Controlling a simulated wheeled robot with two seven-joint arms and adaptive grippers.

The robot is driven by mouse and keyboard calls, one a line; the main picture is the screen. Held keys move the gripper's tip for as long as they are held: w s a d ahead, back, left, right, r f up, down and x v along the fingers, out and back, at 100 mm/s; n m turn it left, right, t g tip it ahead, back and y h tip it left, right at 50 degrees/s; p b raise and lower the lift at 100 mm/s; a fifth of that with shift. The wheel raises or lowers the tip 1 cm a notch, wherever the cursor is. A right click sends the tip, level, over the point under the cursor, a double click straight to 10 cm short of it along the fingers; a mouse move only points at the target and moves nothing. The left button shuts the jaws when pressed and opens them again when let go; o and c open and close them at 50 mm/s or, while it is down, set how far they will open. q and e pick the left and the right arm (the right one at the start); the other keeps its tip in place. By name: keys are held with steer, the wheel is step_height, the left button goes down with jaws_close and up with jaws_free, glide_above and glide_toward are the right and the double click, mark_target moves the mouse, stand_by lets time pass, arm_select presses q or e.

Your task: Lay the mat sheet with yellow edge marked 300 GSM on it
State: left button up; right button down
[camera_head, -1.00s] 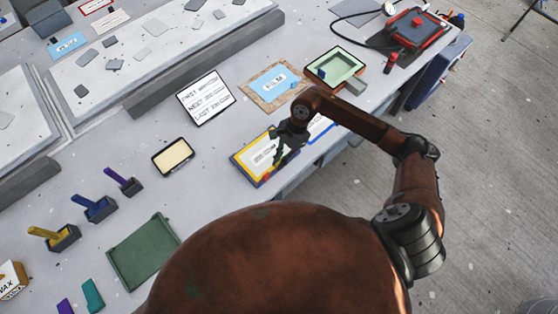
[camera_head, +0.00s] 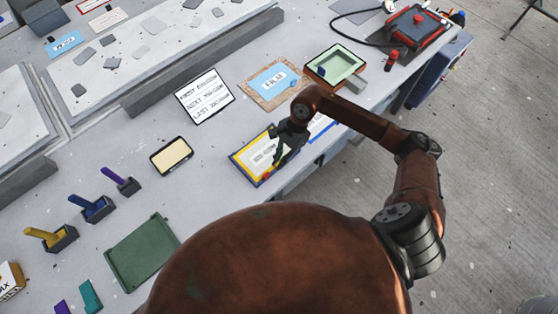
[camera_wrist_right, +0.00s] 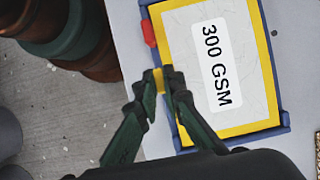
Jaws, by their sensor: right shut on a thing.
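The mat sheet (camera_wrist_right: 182,38) is white with a yellow edge and a label reading 300 GSM in the right wrist view. It lies in a shallow blue tray (camera_wrist_right: 273,65); in the head view the sheet (camera_head: 258,153) is near the table's front edge, partly hidden by my right gripper (camera_head: 277,150). In the right wrist view my right gripper (camera_wrist_right: 166,77) is shut on the yellow tab (camera_wrist_right: 157,80) at the sheet's side. The sheet looks flat in the tray. My left gripper is not in view.
A brown board (camera_head: 297,91) with a light blue sheet (camera_head: 275,78) lies farther back, beside a green-lined tray (camera_head: 338,64). A written board (camera_head: 204,97) and a black-rimmed cream tray (camera_head: 171,156) lie to the left. Another blue-edged sheet (camera_head: 320,127) sits behind my right arm. Bare tabletop separates them.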

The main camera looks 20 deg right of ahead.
steer(key=c, duration=2)
jaws_free()
steer(key=v, duration=1.2)
steer(key=shift+r, duration=0.1)
